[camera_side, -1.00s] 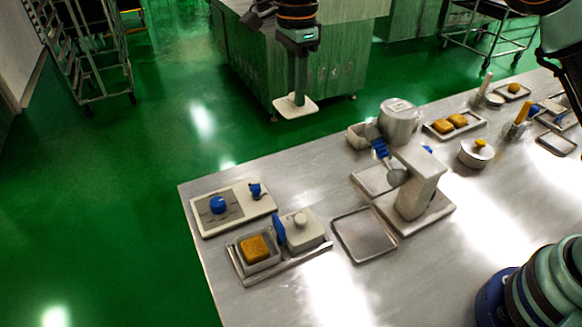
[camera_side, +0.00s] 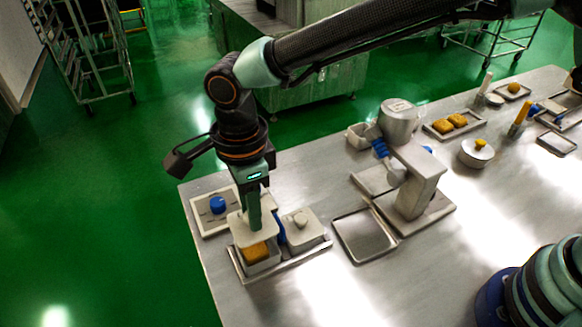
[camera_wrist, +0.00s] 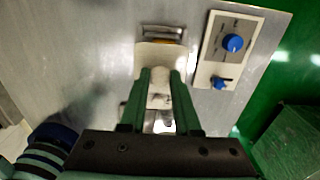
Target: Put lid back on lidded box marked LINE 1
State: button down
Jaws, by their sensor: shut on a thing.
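My gripper (camera_side: 254,222) is shut on a pale square lid (camera_side: 236,226), which it holds roughly level. The lid is just above an open pale box (camera_side: 262,267) with a yellow-brown block (camera_side: 256,251) inside, and it hides the box's back part. I cannot tell whether lid and box touch. In the wrist view, my gripper (camera_wrist: 161,74) has the lid (camera_wrist: 158,55) at its fingertips, with a strip of the yellow block (camera_wrist: 164,41) beyond it. A second box with a knobbed lid (camera_side: 303,231) stands to the right. No LINE 1 mark is readable.
Both boxes stand on a metal tray (camera_side: 290,261), with a blue part between them. A control panel with a blue knob (camera_side: 217,205) lies behind. An empty tray (camera_side: 364,236) and a grey machine (camera_side: 415,185) stand to the right. The table's front left is clear.

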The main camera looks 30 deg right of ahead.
jog(key=shift+f, duration=2.95)
jog(key=shift+f, duration=0.35)
dwell(0.4)
jog(key=shift+c, duration=0.4)
grip_release()
jog(key=shift+r, duration=0.1)
jog(key=shift+r, duration=3.4)
